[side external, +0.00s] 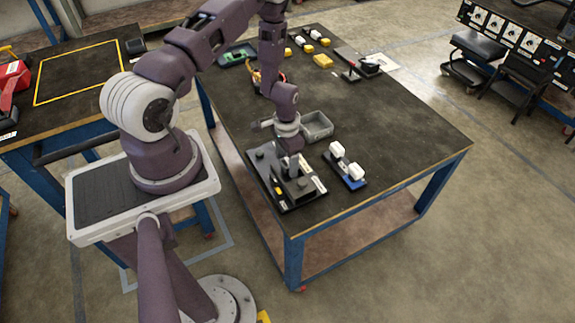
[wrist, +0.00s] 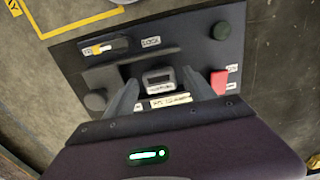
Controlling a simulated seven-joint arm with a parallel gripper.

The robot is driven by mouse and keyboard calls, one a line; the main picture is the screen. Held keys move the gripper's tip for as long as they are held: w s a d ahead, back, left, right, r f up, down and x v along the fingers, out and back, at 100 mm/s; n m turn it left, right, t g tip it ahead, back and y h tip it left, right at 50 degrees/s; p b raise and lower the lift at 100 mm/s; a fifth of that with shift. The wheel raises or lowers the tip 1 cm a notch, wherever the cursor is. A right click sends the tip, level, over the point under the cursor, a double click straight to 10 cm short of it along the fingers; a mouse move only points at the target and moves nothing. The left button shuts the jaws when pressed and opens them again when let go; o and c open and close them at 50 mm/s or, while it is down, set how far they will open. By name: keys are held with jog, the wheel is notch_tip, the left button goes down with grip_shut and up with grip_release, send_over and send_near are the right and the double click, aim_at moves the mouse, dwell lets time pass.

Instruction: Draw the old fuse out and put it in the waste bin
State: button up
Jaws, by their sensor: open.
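My gripper (wrist: 160,95) is open over the dark fuse panel (wrist: 70,80), with one finger on each side of a dark grey block with a pale top, which looks like the old fuse (wrist: 158,78). I cannot tell whether the fingers touch it. The fuse sits in the panel, with a printed white label in front of it. In the side view my gripper (side external: 291,168) points down at the panel (side external: 306,198) near the table's front corner, and hides the fuse. A grey open-topped box, seemingly the waste bin (side external: 317,136), stands just behind the panel.
On the panel are a red switch (wrist: 219,82), a yellow-and-white slider (wrist: 101,48) by a LOCK label, and black knobs (wrist: 95,101).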

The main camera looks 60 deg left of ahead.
aim_at(287, 162)
dwell(0.4)
grip_shut()
jog(key=shift+r, duration=3)
